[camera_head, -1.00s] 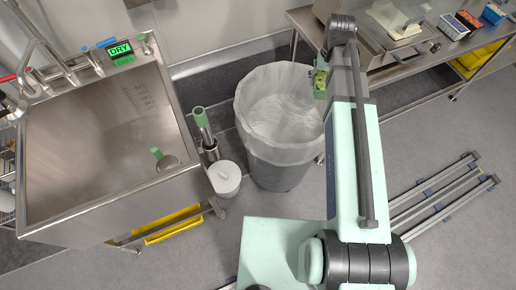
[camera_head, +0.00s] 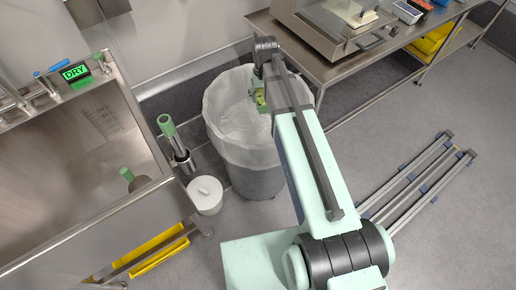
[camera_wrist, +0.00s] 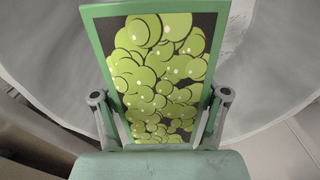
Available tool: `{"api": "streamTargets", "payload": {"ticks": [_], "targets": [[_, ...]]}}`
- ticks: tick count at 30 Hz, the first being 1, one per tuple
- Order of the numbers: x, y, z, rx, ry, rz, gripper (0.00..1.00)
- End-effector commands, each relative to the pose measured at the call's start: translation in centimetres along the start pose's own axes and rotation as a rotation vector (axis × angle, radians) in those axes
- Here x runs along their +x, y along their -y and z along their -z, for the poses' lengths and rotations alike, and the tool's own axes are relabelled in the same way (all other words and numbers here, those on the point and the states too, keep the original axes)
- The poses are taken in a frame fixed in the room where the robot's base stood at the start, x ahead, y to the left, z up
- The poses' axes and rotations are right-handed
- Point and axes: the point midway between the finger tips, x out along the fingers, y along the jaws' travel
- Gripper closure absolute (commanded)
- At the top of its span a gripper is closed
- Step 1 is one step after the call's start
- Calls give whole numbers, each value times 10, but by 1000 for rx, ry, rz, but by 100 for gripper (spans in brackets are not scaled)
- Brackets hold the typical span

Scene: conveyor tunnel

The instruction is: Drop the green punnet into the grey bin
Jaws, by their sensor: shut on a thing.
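The green punnet (camera_wrist: 160,75) fills the middle of the wrist view, with a picture of light green grapes on its face and a green rim. My gripper (camera_wrist: 160,110) is shut on it, one finger at each side. In the head view the punnet (camera_head: 260,98) is small and partly hidden by my arm. It shows over the right part of the opening of the grey bin (camera_head: 250,178), which has a pale liner (camera_head: 228,115) folded over its rim. The liner also shows around the punnet in the wrist view (camera_wrist: 275,50). The exact height above the rim is unclear.
A steel sink (camera_head: 85,160) with a DRY sign (camera_head: 75,72) stands at left. A white lidded pot (camera_head: 205,194) and a green-handled brush (camera_head: 172,135) stand between sink and bin. A steel table (camera_head: 340,68) is at right. Rails (camera_head: 420,180) lie on the floor.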

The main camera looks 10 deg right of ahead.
Motion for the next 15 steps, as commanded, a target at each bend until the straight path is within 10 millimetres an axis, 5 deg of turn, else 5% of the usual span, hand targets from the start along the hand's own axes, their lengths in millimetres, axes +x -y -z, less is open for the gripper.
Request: {"api": "streamTargets", "payload": {"ticks": [4,15], "targets": [[16,0,0,0,0,0,76],[18,0,0,0,0,0,76]]}}
